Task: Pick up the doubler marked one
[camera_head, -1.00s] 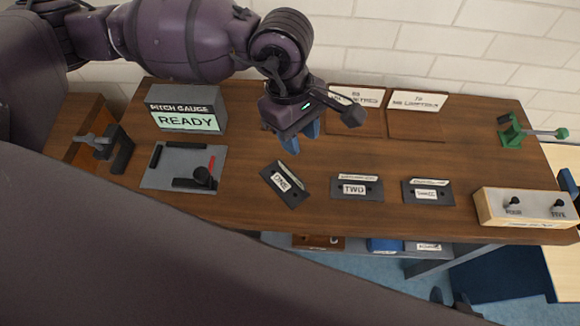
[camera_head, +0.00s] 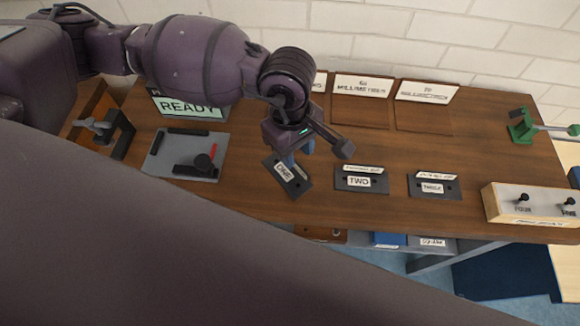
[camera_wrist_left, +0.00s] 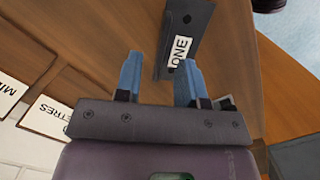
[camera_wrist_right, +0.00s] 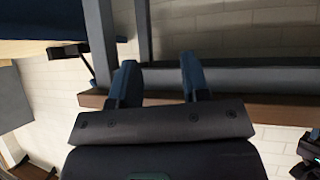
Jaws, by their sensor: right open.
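The doubler marked ONE (camera_head: 293,181) is a dark plate with a raised lip and a white label. It lies tilted on the wooden bench, left of the plate marked TWO (camera_head: 361,180). My left gripper (camera_head: 291,157) is above its far end and partly hides it. In the left wrist view, the doubler (camera_wrist_left: 187,38) is beyond the fingertips, and my left gripper (camera_wrist_left: 161,75) is open with nothing between its blue fingers. Its right finger overlaps the doubler's near end in the picture; contact cannot be told. My right gripper (camera_wrist_right: 154,82) is open and empty, facing grey bars.
A third labelled plate (camera_head: 434,186) and a switch box (camera_head: 530,204) stand to the right. A grey fixture (camera_head: 157,160) and the READY gauge box (camera_head: 190,107) are at left. Labelled trays (camera_head: 362,108) lie at the back. A green clamp (camera_head: 522,126) is at far right.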

